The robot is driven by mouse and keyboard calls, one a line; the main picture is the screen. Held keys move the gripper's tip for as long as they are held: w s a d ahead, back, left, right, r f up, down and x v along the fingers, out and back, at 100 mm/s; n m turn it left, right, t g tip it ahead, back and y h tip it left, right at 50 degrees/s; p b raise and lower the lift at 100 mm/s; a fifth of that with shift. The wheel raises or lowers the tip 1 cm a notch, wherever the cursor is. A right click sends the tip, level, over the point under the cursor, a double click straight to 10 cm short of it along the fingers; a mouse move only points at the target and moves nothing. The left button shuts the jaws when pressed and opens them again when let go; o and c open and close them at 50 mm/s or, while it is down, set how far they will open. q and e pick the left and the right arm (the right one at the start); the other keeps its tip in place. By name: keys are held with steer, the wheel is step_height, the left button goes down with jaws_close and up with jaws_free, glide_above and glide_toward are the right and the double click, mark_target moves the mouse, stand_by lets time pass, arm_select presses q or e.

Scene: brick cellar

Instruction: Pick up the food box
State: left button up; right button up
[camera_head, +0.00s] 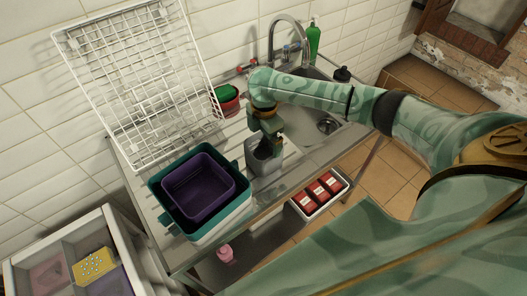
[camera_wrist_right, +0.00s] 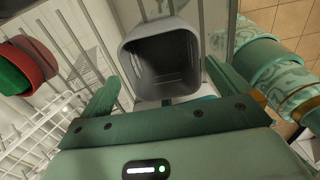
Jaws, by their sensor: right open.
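A grey, open-topped box (camera_head: 264,160), the likeliest food box, stands upright on the metal drainer, right of the stacked tubs. In the right wrist view the grey box (camera_wrist_right: 163,62) shows its empty, dark inside. My right gripper (camera_head: 268,138) is over the box, partly hiding its rim. In the wrist view its two green fingers lie to the left and right of the box, spread apart, so the gripper (camera_wrist_right: 160,78) is open and empty. I cannot tell whether a finger touches the box. My left gripper is not in view.
A purple tub (camera_head: 198,187) sits in a teal tub (camera_head: 158,196) close left of the box. A white wire rack (camera_head: 135,80) leans behind. A red bowl (camera_head: 228,104), a tap (camera_head: 290,22) and a green bottle (camera_head: 313,40) are farther back. A tray of red packs (camera_head: 320,191) is lower right.

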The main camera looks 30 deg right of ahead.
steer(key=b, duration=0.2)
glide_above(264, 154)
steer(key=s+a, duration=0.2)
steer(key=s, duration=0.1)
steer(key=f, duration=0.5)
steer(key=shift+w+d+f, duration=0.15)
steer(key=shift+w+f, duration=0.1)
steer(key=shift+r, duration=0.1)
steer(key=c, duration=0.7)
steer(key=shift+r, duration=0.1)
